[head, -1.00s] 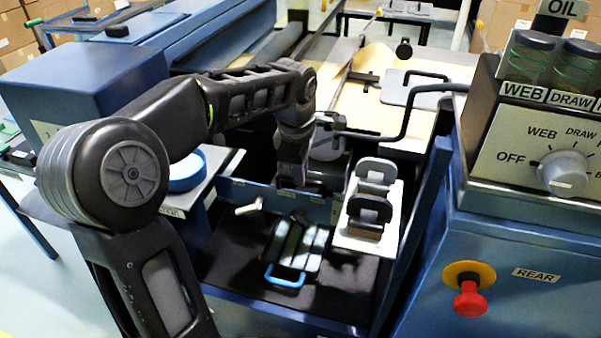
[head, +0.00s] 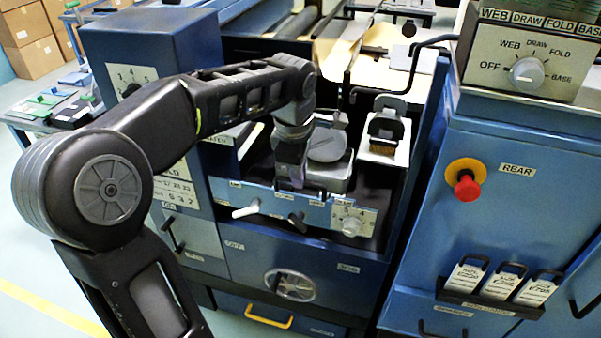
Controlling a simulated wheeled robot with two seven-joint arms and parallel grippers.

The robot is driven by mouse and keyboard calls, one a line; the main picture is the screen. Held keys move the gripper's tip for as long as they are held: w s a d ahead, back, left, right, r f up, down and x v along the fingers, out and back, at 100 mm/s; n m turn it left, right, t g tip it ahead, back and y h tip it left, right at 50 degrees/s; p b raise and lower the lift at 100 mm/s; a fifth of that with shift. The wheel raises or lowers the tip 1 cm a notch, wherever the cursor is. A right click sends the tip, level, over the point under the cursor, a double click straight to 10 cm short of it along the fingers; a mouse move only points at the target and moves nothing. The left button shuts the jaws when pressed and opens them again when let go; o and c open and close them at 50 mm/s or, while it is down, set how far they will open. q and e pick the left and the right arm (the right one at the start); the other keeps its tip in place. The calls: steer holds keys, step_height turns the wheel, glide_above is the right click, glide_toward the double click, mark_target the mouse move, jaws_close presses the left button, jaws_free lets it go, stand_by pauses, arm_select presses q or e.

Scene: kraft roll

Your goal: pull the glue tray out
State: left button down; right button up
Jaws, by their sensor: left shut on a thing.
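The glue tray appears to be the grey box (head: 338,178) with a round grey disc on top, just right of my left gripper. My left gripper (head: 291,182) points down, shut at the near left side of this tray. Its fingertips and the part they hold are dark and mostly hidden. A blue panel (head: 325,212) with a white lever, a black lever and a dial stands just below the gripper. My right gripper is not in view.
A white stand (head: 401,153) with black-handled brushes is right of the tray. The blue machine front (head: 240,245) has a round plate and a yellow-handled drawer (head: 268,320). A control cabinet with a red button (head: 467,186) stands at right. Open floor lies at lower left.

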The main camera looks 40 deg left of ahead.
arm_select(q)
steer(key=shift+s+d, duration=0.15)
steer(key=shift+s, duration=0.25)
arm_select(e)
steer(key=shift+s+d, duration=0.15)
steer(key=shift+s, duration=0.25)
arm_select(q)
steer(key=c, duration=1.5)
jaws_free()
step_height(320, 180, up, 8)
steer(key=s, duration=0.1)
steer(key=shift+s+d+f, duration=0.15)
steer(key=shift+d+f, duration=0.05)
steer(key=shift+d, duration=0.05)
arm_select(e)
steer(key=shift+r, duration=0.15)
